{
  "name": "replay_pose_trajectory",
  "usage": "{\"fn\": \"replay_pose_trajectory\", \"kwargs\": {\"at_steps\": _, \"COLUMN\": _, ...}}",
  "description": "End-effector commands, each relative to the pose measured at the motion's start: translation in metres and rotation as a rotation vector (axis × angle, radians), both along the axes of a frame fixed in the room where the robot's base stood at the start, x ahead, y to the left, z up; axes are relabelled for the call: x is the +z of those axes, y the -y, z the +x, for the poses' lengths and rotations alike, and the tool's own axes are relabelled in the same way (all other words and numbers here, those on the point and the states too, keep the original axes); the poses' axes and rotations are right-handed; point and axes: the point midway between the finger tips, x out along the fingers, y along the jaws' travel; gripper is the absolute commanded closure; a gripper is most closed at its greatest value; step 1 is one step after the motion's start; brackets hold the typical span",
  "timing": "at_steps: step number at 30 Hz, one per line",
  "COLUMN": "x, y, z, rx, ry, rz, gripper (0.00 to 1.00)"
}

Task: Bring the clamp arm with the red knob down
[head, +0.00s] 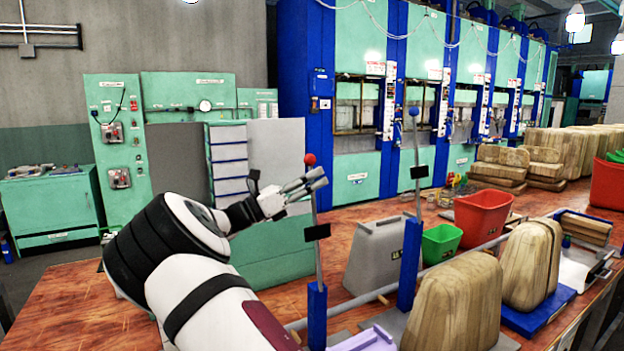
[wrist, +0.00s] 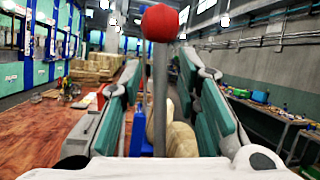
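The clamp arm with the red knob (head: 310,159) stands upright as a thin metal rod (head: 317,262), with a black block (head: 317,232) partway up and a blue base (head: 317,316). My gripper (head: 318,178) is just below the knob, its fingers overlapping the rod in the head view. In the wrist view, my gripper (wrist: 160,85) is open, with a teal-padded finger on each side of the rod (wrist: 160,100) and a visible gap on both sides. The red knob (wrist: 160,22) shows above the fingers there. The rod's lower end is hidden in the wrist view.
A second upright clamp arm with a blue knob (head: 413,112) stands to the right. A grey block (head: 378,255), a green bin (head: 441,243), a red bin (head: 482,217) and tan moulded blocks (head: 455,305) crowd the bench. Green-and-blue presses (head: 358,178) stand behind.

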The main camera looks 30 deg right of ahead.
Motion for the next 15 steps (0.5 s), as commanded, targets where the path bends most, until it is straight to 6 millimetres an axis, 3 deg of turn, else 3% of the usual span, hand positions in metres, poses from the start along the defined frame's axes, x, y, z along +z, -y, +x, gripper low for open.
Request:
{"fn": "replay_pose_trajectory", "kwargs": {"at_steps": 5, "x": -0.0001, "y": -0.0001, "z": 0.0001, "rx": 0.000, "ry": 0.000, "rz": 0.000, "gripper": 0.70}}
{"fn": "replay_pose_trajectory", "kwargs": {"at_steps": 9, "x": -0.0001, "y": -0.0002, "z": 0.0000, "rx": 0.000, "ry": 0.000, "rz": 0.000, "gripper": 1.00}}
{"fn": "replay_pose_trajectory", "kwargs": {"at_steps": 15, "x": -0.0001, "y": -0.0004, "z": 0.0002, "rx": 0.000, "ry": -0.001, "rz": -0.001, "gripper": 1.00}}
